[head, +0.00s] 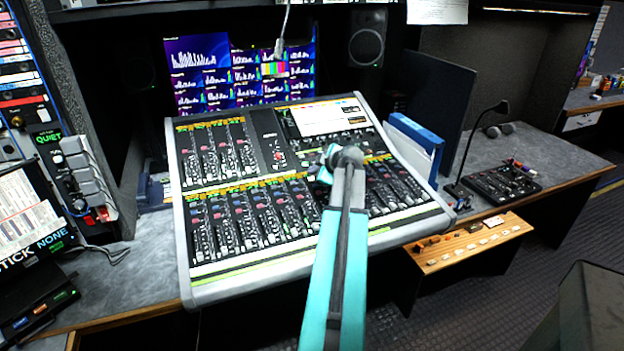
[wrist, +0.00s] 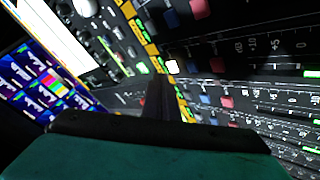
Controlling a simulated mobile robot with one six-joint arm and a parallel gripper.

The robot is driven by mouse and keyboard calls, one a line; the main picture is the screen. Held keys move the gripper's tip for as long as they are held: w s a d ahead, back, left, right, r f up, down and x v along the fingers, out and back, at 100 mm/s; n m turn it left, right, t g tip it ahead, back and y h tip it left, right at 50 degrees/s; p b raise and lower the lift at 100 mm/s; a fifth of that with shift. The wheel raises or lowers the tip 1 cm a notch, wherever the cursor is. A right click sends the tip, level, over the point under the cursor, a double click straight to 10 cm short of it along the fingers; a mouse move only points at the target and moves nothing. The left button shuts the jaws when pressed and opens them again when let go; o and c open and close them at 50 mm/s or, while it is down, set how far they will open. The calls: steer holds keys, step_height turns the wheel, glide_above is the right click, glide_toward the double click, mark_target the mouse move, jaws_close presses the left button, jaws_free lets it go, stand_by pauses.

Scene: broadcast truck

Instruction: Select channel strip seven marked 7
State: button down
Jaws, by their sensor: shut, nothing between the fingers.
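The mixing console (head: 190,240) stands on the desk, with a lower bank of channel strips (head: 250,215) and a shorter bank at upper left. The strip numbers are too small to read, so I cannot tell which strip is 7. My arm crosses the lower bank right of its middle and hides some strips. In the wrist view my gripper (wrist: 160,88) is shut and empty, its dark fingers over the panel. A lit white button (wrist: 172,66) shows just beyond the fingertips, beside a row of yellow and green labels (wrist: 142,28). I cannot tell whether the fingertips touch the panel.
Screens (head: 200,70) and a speaker (head: 367,37) stand behind the console. A blue binder (head: 418,135) stands at its right, near a small mixer (head: 502,183) and a gooseneck lamp (head: 490,125). A wooden panel (head: 470,243) juts out at the front right.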

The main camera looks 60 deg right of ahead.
steer(key=shift+r, duration=0.15)
steer(key=shift+s+a+r+p, duration=0.1)
steer(key=shift+s+r+p, duration=0.1)
steer(key=shift+r, duration=1)
steer(key=shift+s+a+r+p, duration=0.1)
steer(key=shift+r+p, duration=0.1)
steer(key=shift+r, duration=0.95)
